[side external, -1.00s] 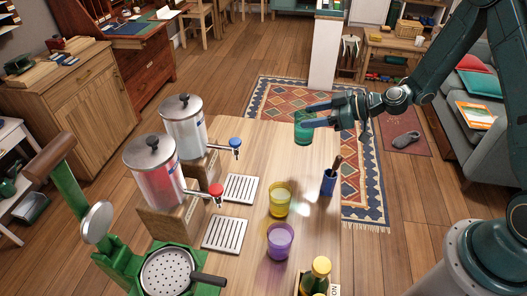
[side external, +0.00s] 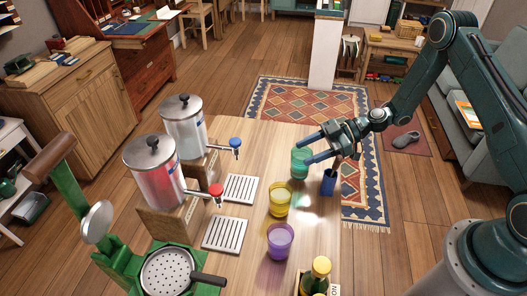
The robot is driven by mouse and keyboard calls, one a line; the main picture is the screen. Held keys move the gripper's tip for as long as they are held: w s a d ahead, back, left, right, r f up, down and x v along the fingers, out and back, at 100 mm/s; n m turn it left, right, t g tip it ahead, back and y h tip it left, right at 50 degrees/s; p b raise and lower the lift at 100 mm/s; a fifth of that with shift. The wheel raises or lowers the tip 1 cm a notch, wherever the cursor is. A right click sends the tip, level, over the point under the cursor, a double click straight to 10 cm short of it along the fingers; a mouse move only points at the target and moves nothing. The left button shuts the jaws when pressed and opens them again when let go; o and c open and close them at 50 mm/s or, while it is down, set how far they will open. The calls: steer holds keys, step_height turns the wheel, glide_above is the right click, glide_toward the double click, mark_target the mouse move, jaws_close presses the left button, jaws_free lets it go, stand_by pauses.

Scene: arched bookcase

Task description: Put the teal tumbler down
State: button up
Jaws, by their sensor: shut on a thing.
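The teal tumbler (side external: 300,164) is upright at the far right part of the wooden table. My gripper (side external: 304,152) reaches in from the right with its fingers on either side of the tumbler, shut on it. The tumbler's base is at or very near the tabletop; I cannot tell whether it touches. The fingers cover part of its upper side.
A yellow tumbler (side external: 280,200) and a purple tumbler (side external: 280,241) stand nearer. Two dispensers (side external: 185,125) (side external: 153,170) with drip trays (side external: 241,188) are at left. The table's far end (side external: 255,128) is clear.

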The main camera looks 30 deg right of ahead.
steer(key=w+a, duration=0.5)
steer(key=a, duration=0.8)
steer(key=shift+w, duration=0.15)
steer(key=x, duration=0.4)
steer(key=shift+a, duration=0.1)
steer(key=o, duration=1.5)
steer(key=shift+f, duration=0.1)
steer(key=shift+o, duration=0.2)
